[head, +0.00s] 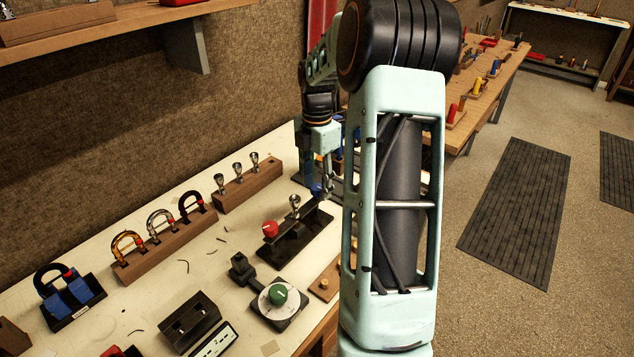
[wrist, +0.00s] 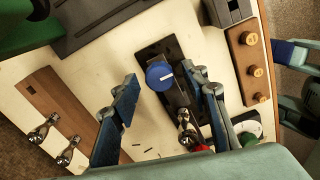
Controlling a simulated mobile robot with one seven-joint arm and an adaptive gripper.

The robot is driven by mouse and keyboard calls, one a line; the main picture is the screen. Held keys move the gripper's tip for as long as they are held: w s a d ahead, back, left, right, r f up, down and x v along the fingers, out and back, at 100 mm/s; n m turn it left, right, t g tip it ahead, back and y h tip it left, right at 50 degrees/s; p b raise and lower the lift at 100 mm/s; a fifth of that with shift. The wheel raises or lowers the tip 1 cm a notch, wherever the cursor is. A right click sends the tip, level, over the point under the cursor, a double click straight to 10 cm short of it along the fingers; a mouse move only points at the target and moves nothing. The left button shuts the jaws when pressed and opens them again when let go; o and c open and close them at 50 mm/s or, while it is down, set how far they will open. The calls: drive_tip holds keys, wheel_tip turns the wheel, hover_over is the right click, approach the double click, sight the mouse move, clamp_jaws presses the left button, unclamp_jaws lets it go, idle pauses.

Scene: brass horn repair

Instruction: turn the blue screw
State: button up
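The blue screw (wrist: 160,75) shows in the wrist view as a round blue knob with a white line on its face. It sits at one end of a long black fixture (wrist: 180,95). In the head view it is a small blue spot (head: 317,191) beside my gripper (head: 326,178). The fixture also carries a red knob (head: 270,229) and a silver mouthpiece (head: 294,202). In the wrist view my gripper (wrist: 160,73) is open, one finger on each side of the blue screw, with gaps visible. I cannot tell its exact height above the screw.
A wooden rack with silver mouthpieces (head: 247,188) and a horseshoe rack (head: 165,247) stand behind the fixture. A green dial (head: 278,296) is in front. A wooden block with round pegs (wrist: 246,64) and a grey box (wrist: 228,10) lie close by in the wrist view.

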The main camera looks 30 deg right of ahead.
clamp_jaws()
